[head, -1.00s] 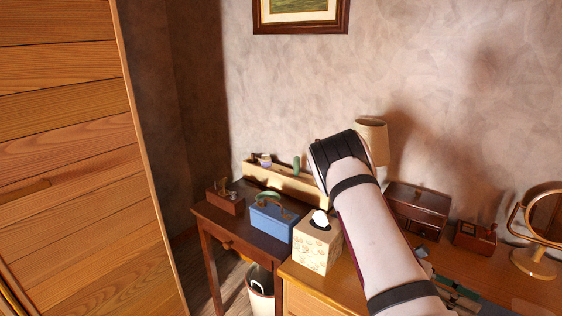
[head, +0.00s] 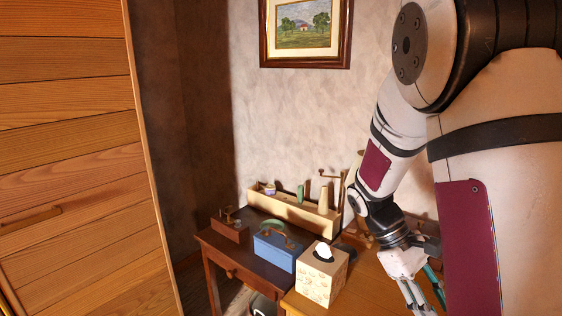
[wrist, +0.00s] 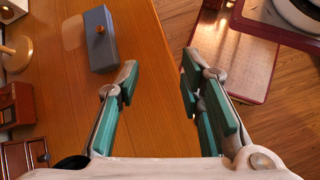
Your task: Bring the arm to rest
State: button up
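My arm (head: 405,125) is raised and bent on the right side of the head view, large and close to the camera. My gripper (head: 425,306) hangs from it, pointing down at the desk's front, and is partly cut off by the lower edge. In the wrist view my gripper (wrist: 160,92) shows two teal-padded fingers spread wide apart with nothing between them. The wooden desk top (wrist: 158,120) and its edge lie beyond the fingers.
A tissue box (head: 320,280), a blue box (head: 275,250) and a long wooden tray (head: 285,208) stand left of my gripper. A grey-blue box (wrist: 100,40) with an orange knob lies on the desk. Floor (wrist: 285,120) shows beyond the desk edge.

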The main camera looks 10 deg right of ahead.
jog(key=s+a+r+m+t+y+p, duration=0.1)
jog(key=s+a+r+t, duration=0.3)
jog(key=a+r, duration=0.4)
jog(key=s+a+r+m+t+y+p, duration=0.2)
jog(key=s+a+r+t, duration=0.3)
jog(key=a, duration=0.5)
notch_tip(320, 180, up, 4)
jog(key=t+y, duration=0.1)
jog(key=t, duration=0.1)
jog(key=shift+f+t, duration=0.25)
jog(key=shift+t, duration=0.05)
